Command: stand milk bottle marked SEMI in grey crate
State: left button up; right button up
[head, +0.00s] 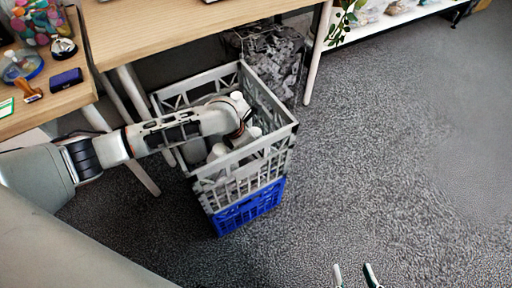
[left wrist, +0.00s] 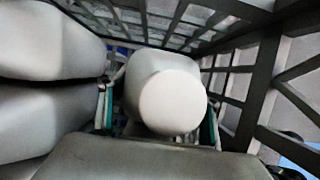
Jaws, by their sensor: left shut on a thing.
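The grey crate (head: 270,160) stands on a blue crate on the floor. My left arm reaches over its left wall, with the gripper down inside. In the left wrist view my left gripper (left wrist: 157,118) is shut on a white bottle (left wrist: 168,98), seen from the cap end, a green-edged finger on either side. No SEMI mark shows on it, and I cannot tell if its base touches the crate floor. White bottle tops (head: 218,151) show beside the gripper in the head view. My right gripper (head: 355,275) is open and empty over the floor, at the bottom edge.
More white bottle shapes (left wrist: 45,120) lie close left of the held bottle; the crate's lattice wall (left wrist: 262,85) is close right. The blue crate (head: 250,208) is underneath. A wooden table (head: 170,28) stands behind, a dark crumpled bag (head: 275,60) beneath it. Carpet at right is clear.

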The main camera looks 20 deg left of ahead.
pick_arm(q)
jog(key=shift+f, duration=0.15)
jog(key=o, duration=0.9)
jog(key=shift+c, duration=0.2)
pick_arm(e)
jog(key=shift+d, duration=0.1)
